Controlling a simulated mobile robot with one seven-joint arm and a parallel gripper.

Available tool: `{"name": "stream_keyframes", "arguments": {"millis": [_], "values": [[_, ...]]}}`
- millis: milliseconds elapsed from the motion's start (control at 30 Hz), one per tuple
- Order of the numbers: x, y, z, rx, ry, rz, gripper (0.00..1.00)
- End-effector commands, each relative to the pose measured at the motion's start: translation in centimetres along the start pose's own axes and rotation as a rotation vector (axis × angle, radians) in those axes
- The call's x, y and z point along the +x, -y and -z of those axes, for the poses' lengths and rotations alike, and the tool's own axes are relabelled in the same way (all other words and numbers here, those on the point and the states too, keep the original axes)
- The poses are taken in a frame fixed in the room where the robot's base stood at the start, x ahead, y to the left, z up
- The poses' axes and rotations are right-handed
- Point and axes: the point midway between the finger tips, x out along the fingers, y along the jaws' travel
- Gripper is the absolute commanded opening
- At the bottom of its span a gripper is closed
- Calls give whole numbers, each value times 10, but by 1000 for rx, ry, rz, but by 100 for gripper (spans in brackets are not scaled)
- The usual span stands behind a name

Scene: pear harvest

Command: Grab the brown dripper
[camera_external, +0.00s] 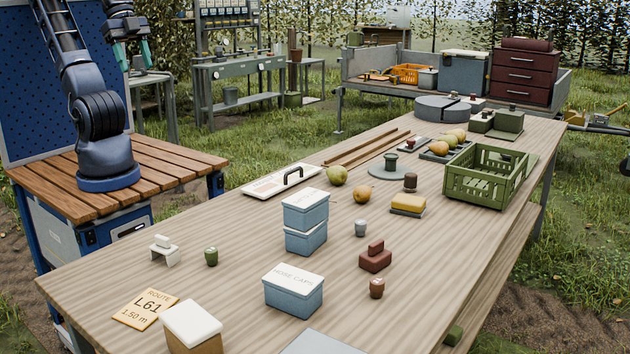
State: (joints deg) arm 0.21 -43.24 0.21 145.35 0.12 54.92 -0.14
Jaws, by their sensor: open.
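A small brown cup-shaped piece (377,288), which looks like the brown dripper, stands upright near the right edge of the wooden table. Similar small pieces stand apart from it: a green one (211,257) on the left and a grey one (361,228) in the middle. A dark brown cylinder-like piece (410,182) stands farther back. My gripper (131,52) is open and empty, raised high at the upper left with green fingers, far from the table's small pieces.
A red-brown block with a knob (375,260) stands just behind the brown piece. Blue lidded boxes (306,240) (292,296) stand to its left. A green crate (475,190), pears (337,175) and a yellow-grey block (407,206) are farther back. Bare tabletop lies around the brown piece.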

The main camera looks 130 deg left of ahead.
Motion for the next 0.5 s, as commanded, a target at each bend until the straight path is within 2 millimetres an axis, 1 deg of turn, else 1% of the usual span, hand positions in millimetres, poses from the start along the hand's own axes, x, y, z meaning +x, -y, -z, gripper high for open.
{"name": "stream_keyframes", "arguments": {"millis": [133, 267, 367, 500], "values": [[0, 0, 4, 5, 2, 1, 54], [-1, 0, 24, 27, 13, 4, 54], [0, 1, 50, 58, 26, 6, 54], [4, 1, 89, 107, 44, 8, 54]]}}
